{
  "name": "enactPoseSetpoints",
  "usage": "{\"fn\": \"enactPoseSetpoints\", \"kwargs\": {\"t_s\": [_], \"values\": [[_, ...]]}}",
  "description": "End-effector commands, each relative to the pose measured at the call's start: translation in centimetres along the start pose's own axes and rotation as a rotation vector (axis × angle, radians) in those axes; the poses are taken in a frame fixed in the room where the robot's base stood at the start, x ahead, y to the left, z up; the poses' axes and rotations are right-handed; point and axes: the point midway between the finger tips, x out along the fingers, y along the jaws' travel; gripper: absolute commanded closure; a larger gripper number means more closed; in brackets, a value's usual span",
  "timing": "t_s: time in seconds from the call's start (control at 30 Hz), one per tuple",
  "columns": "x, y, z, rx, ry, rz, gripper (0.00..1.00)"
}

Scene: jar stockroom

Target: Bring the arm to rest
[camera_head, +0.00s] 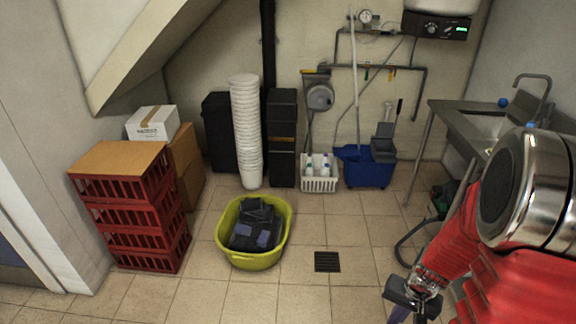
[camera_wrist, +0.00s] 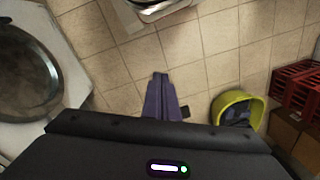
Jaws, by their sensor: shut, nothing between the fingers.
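My red arm reaches in from the right edge in the head view, bent and hanging over the tiled floor. My gripper (camera_head: 398,314) is low at the bottom right, partly cut off by the picture's lower edge. In the wrist view its purple fingers (camera_wrist: 161,82) are together, with nothing between them. Floor tiles show beyond the fingertips, and the gripper touches nothing that I can see.
A yellow-green tub (camera_head: 223,240) with dark items stands mid-floor, left of my gripper. Red crates (camera_head: 134,222) are stacked at left. White stacked buckets (camera_head: 246,130), a blue mop bucket (camera_head: 366,168) and a metal sink (camera_head: 470,127) stand farther back. A floor drain (camera_head: 327,262) lies amid clear tiles.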

Motion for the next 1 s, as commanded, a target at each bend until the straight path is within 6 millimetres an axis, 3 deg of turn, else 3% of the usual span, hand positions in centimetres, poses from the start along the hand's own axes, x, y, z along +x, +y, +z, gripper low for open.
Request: {"fn": "enactPoseSetpoints", "kwargs": {"t_s": [0.4, 1.0], "values": [[-8.4, -3.7, 3.9, -0.119, -0.019, 0.012, 1.00], [-18.3, -6.5, 9.3, -0.308, 0.077, 0.054, 1.00]]}}
